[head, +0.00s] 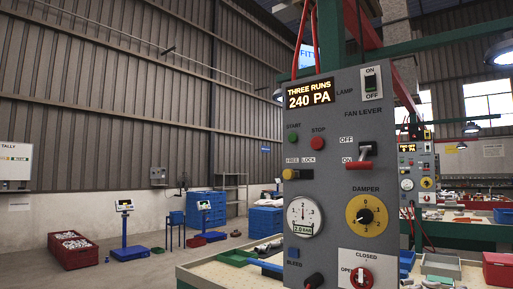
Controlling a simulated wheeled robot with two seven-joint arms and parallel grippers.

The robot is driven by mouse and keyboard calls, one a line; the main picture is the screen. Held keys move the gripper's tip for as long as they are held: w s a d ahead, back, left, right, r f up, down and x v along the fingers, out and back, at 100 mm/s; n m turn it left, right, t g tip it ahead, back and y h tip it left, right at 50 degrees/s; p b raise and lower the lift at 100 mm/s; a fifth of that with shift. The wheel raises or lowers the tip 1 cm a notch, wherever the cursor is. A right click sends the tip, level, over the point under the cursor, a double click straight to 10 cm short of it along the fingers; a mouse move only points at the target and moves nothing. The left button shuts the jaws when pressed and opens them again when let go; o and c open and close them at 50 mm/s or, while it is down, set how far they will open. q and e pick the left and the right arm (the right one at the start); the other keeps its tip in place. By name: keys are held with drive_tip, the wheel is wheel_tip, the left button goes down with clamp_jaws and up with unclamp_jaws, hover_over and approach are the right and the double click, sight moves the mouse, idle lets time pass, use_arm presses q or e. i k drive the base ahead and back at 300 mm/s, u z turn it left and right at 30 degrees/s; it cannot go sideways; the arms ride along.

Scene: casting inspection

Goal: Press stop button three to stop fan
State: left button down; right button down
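A grey control panel (335,205) stands close in front at centre right. Its lit display (309,94) reads "THREE RUNS 240 PA". The red stop button (318,143) sits below the display, under the label STOP. The green start button (293,138) is to its left. The fan lever (365,151) is on the right side of the panel, with its red handle down by ON. Neither of my grippers shows in the head view, and nothing touches the stop button.
The panel also carries a free/lock slider (291,174), a gauge (303,216), a yellow damper dial (366,216) and a red open/closed knob (360,277). Another panel (415,175) stands behind at right. A tray bench (215,275) lies behind the panel; floor at left is fairly open.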

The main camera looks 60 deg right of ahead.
sight(316, 143)
drive_tip(key=z, duration=0.65)
drive_tip(key=i, duration=1.3)
drive_tip(key=z, duration=1.45)
drive_tip(key=i, duration=0.3)
drive_tip(key=z, duration=0.2)
